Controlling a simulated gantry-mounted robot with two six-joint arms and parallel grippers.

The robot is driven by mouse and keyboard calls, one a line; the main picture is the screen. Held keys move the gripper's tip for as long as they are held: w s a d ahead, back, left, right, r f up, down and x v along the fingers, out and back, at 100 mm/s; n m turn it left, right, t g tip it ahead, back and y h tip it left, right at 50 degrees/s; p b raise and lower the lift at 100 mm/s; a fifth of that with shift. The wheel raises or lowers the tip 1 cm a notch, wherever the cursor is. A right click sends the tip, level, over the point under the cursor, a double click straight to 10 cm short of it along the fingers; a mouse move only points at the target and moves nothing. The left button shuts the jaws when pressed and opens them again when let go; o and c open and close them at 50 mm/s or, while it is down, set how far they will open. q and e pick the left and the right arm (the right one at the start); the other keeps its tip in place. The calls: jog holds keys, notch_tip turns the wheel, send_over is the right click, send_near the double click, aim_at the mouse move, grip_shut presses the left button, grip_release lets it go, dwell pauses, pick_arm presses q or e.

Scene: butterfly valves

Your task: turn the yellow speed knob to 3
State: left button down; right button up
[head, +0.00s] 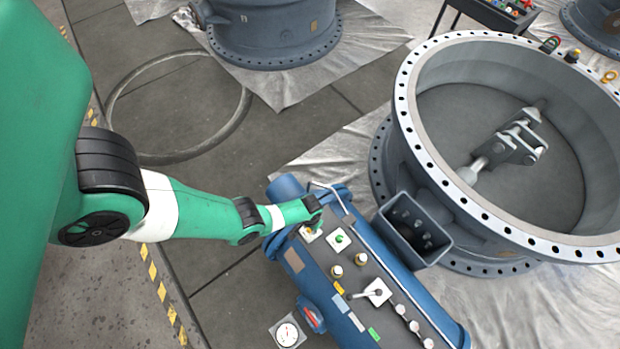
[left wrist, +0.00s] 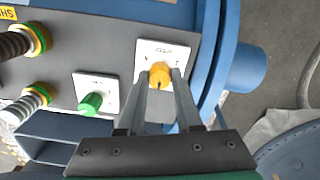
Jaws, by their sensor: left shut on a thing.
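The yellow speed knob (left wrist: 159,76) sits on a white square plate (left wrist: 176,47) in the left wrist view. Small dark marks are printed on the plate above the knob, too small to read. My left gripper (left wrist: 161,82) is shut on the knob, with one finger on each side of it. In the head view my left gripper (head: 313,212) reaches the far left end of the blue actuator's panel and mostly hides the knob. The right gripper is not in view.
A green knob (left wrist: 91,103) on its own white plate is beside the yellow one. The blue actuator (head: 320,283) also carries a lever switch (head: 377,292) and several small fittings. A dark open box (head: 412,230) and a large grey valve ring (head: 440,180) stand to the right.

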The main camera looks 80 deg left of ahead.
pick_arm(q)
jog(key=c, duration=0.6)
grip_release()
notch_tip(320, 180, up, 12)
jog(key=p, duration=1.1)
jog(key=shift+f+p, duration=0.2)
jog(key=shift+p, duration=0.1)
